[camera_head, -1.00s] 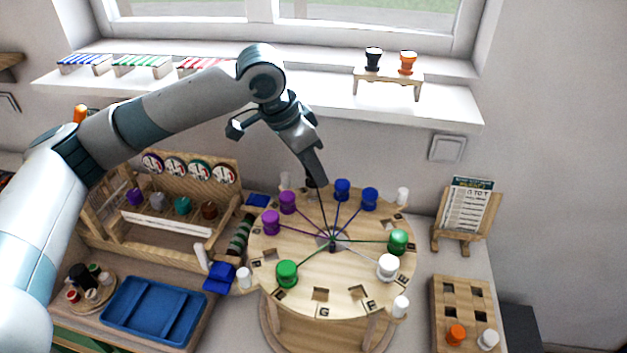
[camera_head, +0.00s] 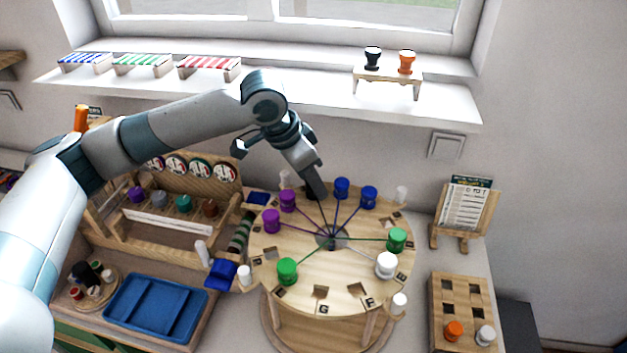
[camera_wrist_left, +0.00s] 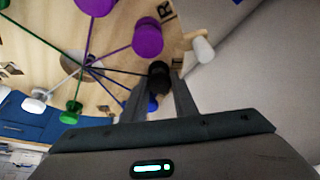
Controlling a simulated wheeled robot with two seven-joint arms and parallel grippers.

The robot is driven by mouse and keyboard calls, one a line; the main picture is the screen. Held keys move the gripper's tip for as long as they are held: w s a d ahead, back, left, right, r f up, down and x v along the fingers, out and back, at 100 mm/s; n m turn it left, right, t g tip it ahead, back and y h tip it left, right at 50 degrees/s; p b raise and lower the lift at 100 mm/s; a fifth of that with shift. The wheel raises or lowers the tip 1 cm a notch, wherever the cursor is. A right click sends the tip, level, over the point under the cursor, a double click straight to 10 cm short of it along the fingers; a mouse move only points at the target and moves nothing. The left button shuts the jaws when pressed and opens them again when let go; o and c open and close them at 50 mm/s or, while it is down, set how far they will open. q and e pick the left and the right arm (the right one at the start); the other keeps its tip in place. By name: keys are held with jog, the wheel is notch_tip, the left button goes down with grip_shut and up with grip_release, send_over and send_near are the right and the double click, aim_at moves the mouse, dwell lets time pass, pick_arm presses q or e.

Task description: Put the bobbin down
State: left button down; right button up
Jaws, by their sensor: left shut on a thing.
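My left gripper (camera_head: 317,193) is shut on the black bobbin at the far edge of the round wooden board (camera_head: 338,284). The bobbin (camera_wrist_left: 158,70) shows between the fingertips in the left wrist view; the finger mostly hides it in the head view. A dark thread runs from it to the board's centre. Whether it rests in a slot I cannot tell. Purple bobbins (camera_head: 287,200) stand to its left and blue bobbins (camera_head: 341,188) to its right. Green bobbins (camera_head: 287,270) and a white bobbin (camera_head: 386,265) sit nearer. My right gripper is not in view.
White pegs (camera_head: 400,301) stand around the board's rim. A blue tray (camera_head: 122,317) and a wooden rack (camera_head: 128,231) are at the left. A square-holed block (camera_head: 441,317) and a card stand (camera_head: 442,235) are at the right. The windowsill (camera_head: 300,101) lies behind.

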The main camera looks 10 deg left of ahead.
pick_arm(q)
jog(key=c, duration=1.4)
grip_release()
jog(key=shift+f, duration=0.1)
jog(key=shift+c, duration=0.2)
jog(key=shift+s+a+r, duration=0.1)
jog(key=shift+a+r, duration=0.05)
jog(key=shift+r, duration=0.35)
jog(key=b+v, duration=0.2)
jog(key=v, duration=0.9)
jog(key=shift+b, duration=0.4)
jog(key=shift+s, duration=0.1)
